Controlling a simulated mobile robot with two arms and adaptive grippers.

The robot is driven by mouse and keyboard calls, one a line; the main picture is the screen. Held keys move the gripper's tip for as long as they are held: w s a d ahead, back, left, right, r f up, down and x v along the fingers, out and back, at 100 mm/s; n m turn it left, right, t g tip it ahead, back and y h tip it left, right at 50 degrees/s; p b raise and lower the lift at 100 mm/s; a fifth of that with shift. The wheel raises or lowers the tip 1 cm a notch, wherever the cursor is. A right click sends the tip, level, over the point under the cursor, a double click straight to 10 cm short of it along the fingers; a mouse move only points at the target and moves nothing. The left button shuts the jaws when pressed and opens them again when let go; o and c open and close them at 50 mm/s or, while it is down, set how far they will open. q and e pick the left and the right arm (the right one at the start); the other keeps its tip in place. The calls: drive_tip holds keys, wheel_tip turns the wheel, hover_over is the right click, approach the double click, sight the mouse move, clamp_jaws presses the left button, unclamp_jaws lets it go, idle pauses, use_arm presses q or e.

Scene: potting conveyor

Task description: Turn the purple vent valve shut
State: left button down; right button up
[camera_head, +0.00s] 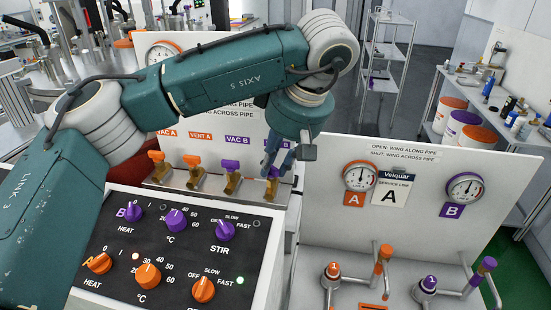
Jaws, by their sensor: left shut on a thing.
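The purple vent valve (272,187) is the rightmost of a row of small brass valves at the foot of the white panel. My right gripper is out of view.
A purple valve (232,166) labelled VAC B stands just left, with orange VENT A (192,162) and VAC A (156,157) valves beyond. A black knob panel (190,255) lies in front. A service panel (420,225) with gauges and pipes stands to the right.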

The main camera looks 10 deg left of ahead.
use_arm(q)
drive_tip(key=n+g+p, duration=0.1)
drive_tip(key=n, duration=0.1)
drive_tip(key=n+g+y+p, duration=0.1)
drive_tip(key=n+p, duration=0.1)
drive_tip(key=n, duration=0.1)
drive_tip(key=shift+w+a+r, duration=0.1)
drive_tip(key=shift+w+r, duration=0.05)
drive_tip(key=shift+r, duration=0.05)
drive_tip(key=shift+f+n+g+p, duration=0.1)
drive_tip(key=shift+n+g+p, duration=0.4)
drive_tip(key=shift+n, duration=0.5)
drive_tip(key=shift+f, duration=0.1)
drive_tip(key=c, duration=1.6)
unclamp_jaws()
drive_tip(key=shift+c, duration=0.2)
